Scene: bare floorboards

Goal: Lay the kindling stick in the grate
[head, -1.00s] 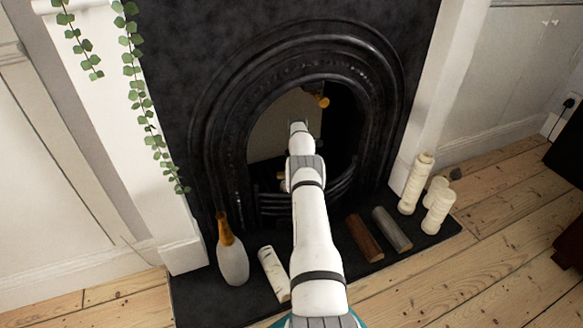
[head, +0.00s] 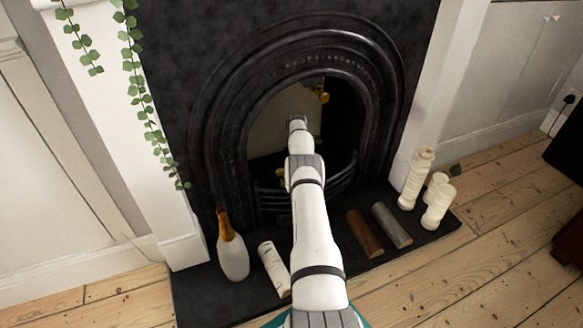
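The grate (head: 338,187) is a set of dark curved bars across the lower part of the black arched fireplace opening. My white arm reaches into the opening and covers the middle of the grate. My gripper is hidden beyond the far end of the arm, so its fingers do not show. I cannot make out a kindling stick for certain.
A pale bottle-shaped vase with an orange neck (head: 231,250) stands at the hearth's left. Several cream candles (head: 437,207) stand at its right. A pale panel (head: 280,128) and a brass-coloured knob (head: 322,96) show inside the opening. Ivy (head: 150,122) hangs on the left.

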